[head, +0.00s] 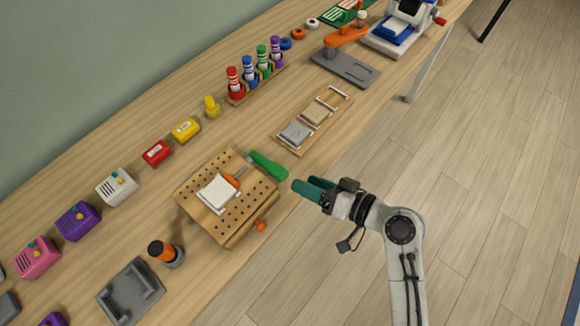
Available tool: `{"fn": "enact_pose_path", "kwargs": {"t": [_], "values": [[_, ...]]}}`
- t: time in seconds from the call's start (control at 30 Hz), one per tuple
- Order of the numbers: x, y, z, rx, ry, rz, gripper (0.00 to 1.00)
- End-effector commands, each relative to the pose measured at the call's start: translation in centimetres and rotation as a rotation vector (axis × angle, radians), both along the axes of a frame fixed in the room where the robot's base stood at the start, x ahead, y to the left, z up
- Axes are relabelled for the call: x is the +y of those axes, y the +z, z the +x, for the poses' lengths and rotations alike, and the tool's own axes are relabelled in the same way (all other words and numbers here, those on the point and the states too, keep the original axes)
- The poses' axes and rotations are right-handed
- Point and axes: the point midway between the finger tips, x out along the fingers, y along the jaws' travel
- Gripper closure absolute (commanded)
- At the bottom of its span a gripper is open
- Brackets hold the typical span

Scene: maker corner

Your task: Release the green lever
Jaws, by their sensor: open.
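A green lever (268,165) with a rounded handle lies at the upper right corner of a wooden pegboard block (222,231) on the workbench. Whether it is joined to the block is too small to tell. My gripper (302,184), with dark teal fingers, is just right of and below the lever's near end, over the bench's front edge. It is open and looks empty, with a small gap to the lever. A white pad (217,194) lies on the block, with an orange clamp piece (235,177) at its upper right.
An orange knob (260,226) sticks out of the block's front side. A wooden tray (278,139) with sanding pads lies above the lever. A grey holder (131,292) and an orange-topped cylinder (166,254) stand lower left.

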Motion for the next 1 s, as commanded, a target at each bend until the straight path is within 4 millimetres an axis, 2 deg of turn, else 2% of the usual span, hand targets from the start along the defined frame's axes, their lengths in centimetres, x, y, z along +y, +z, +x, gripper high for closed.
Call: {"fn": "enact_pose_path", "kwargs": {"t": [0.2,0.4,0.6,0.83,1.0], "values": [[3.5,-1.0,2.1,0.000,0.004,-0.001,0.39],[5.6,-1.8,3.4,0.001,0.002,0.000,0.39],[6.4,-2.1,3.8,0.000,0.001,-0.001,0.39],[6.4,-2.1,3.8,0.000,0.001,-0.001,0.39],[6.4,-2.1,3.8,0.001,0.001,-0.001,0.53]]}}
